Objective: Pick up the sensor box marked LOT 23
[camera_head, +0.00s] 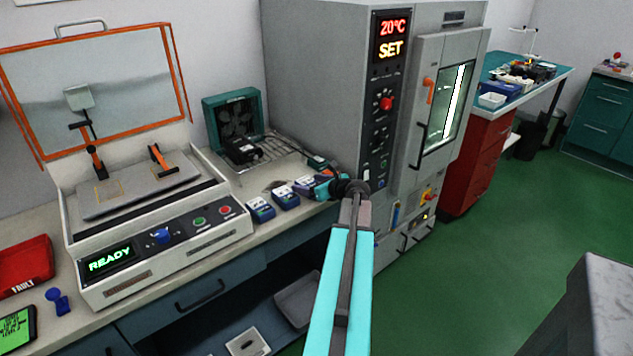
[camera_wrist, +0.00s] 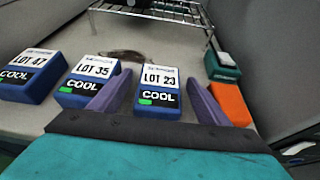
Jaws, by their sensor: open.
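The sensor box marked LOT 23 (camera_wrist: 158,92) is blue with a white label and a black COOL strip with a green mark. It stands on the bench, between the two purple fingers of my gripper (camera_wrist: 157,100) as the wrist view shows it. The fingers are open and I cannot tell if either touches it. In the head view my gripper (camera_head: 322,187) is over the bench edge by the oven and largely hides this box. The box marked LOT 35 (camera_wrist: 88,80) is just left of it, and the box marked LOT 47 (camera_wrist: 32,75) is further left.
An orange block (camera_wrist: 231,104) and a teal box (camera_wrist: 221,66) stand close to the right finger. A wire rack (camera_wrist: 150,18) is behind. In the head view, the grey oven (camera_head: 310,80) reading 20°C rises at right, and the READY test station (camera_head: 150,235) stands at left.

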